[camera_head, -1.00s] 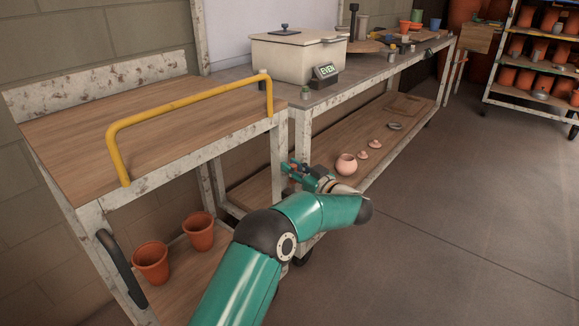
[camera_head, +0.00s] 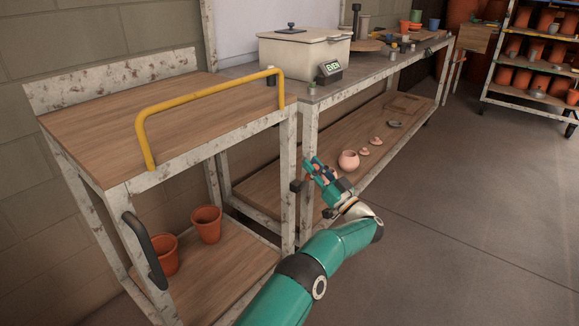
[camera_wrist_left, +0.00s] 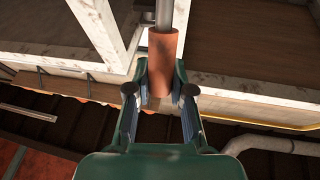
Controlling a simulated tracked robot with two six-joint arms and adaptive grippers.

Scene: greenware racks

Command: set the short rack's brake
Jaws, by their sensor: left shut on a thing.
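The short rack (camera_head: 200,178) stands near at the left, with a wooden top, worn white posts and a yellow rail (camera_head: 205,98). My left gripper (camera_head: 313,172) is just right of its near right post, in front of the bench. In the left wrist view the gripper (camera_wrist_left: 162,98) is shut on an orange-brown sleeve (camera_wrist_left: 163,50) around a grey rod (camera_wrist_left: 181,14). I cannot tell for sure whether this is the brake's lever. A small dark part (camera_head: 296,187) sits at the rack's post beside the gripper. My right gripper is out of view.
Terracotta pots (camera_head: 206,224) stand on the short rack's lower shelf. The floor (camera_head: 470,220) at the right is clear.

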